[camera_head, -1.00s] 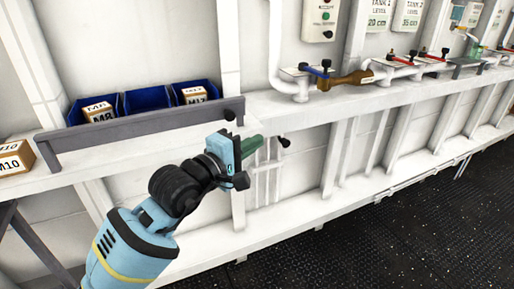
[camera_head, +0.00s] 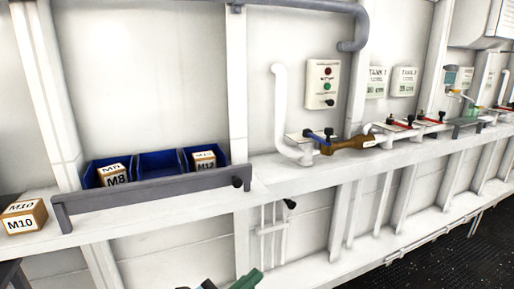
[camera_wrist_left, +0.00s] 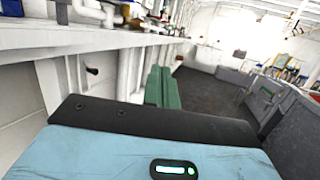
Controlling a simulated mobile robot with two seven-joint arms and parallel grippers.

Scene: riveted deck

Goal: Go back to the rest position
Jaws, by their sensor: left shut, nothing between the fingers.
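My left gripper (camera_head: 246,279) shows only as its green fingertips and a bit of dark body at the bottom edge of the head view. Its green fingers lie together with nothing between them in the left wrist view (camera_wrist_left: 162,88). It is in front of and below the white ledge, apart from everything there. The rest of my left arm is below the head picture. My right gripper is in neither view.
The ledge (camera_head: 330,177) runs along the wall. It carries blue bins (camera_head: 158,165) with M8 and M12 boxes behind a grey rail, an M10 box (camera_head: 24,216) at the left, and pipes with a brass valve (camera_head: 347,144). Dark floor (camera_head: 440,262) is open at lower right.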

